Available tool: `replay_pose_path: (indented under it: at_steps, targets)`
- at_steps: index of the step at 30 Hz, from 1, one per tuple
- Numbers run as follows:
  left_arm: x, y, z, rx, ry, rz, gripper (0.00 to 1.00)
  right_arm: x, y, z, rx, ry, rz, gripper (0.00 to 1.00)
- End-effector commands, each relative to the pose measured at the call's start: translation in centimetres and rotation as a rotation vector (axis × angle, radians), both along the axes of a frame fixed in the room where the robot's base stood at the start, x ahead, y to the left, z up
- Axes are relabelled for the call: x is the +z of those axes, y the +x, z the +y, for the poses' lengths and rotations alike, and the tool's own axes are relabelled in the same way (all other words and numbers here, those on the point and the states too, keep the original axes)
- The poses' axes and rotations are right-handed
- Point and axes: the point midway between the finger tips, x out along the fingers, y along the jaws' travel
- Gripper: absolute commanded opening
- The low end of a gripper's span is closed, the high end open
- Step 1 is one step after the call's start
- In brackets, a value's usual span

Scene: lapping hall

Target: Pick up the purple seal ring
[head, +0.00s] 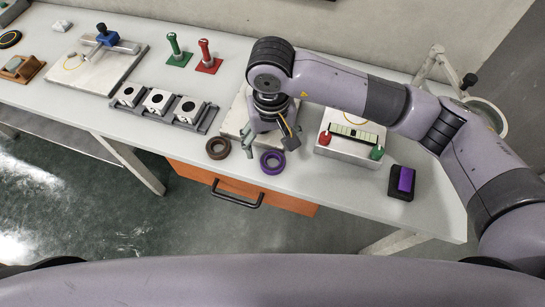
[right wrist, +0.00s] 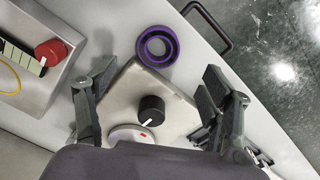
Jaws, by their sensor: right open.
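The purple seal ring (head: 272,171) lies flat on the white table near its front edge, above the orange drawer. It also shows in the right wrist view (right wrist: 174,51), whole and unobstructed, ahead of the fingertips and between their lines. My right gripper (head: 271,146) is open and empty. In the head view it sits just behind the ring, its fingers spread. In the right wrist view (right wrist: 159,76) the fingers stand apart on either side, over a pale plate with a black knob. I cannot tell its exact height. My left gripper is not in view.
A brown ring (head: 218,157) lies left of the purple one. A dark rack with white blocks (head: 157,101) stands farther left. A box with red and green knobs (head: 349,153) and a black-and-purple block (head: 402,183) are to the right. A drawer handle (head: 236,203) juts out below.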

Motion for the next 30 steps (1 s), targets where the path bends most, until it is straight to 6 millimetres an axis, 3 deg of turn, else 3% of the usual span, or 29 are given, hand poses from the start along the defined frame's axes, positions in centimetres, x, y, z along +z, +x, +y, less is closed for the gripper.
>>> replay_pose_path:
  at_steps: [3, 11, 21, 30]
  targets:
    - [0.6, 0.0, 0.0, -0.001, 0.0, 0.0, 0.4, -1.7, -0.1, 0.0, -0.001, 0.0, 0.005, 0.74]
    - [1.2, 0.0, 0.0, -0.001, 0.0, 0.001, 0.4, -3.4, 0.0, 0.0, -0.001, 0.0, 0.003, 0.74]
    - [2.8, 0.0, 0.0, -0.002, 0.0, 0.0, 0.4, -7.7, 0.2, -0.2, -0.001, 0.002, 0.002, 0.74]
    - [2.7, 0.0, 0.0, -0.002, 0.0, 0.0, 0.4, -8.0, 0.3, -0.2, 0.0, 0.002, 0.0, 0.72]
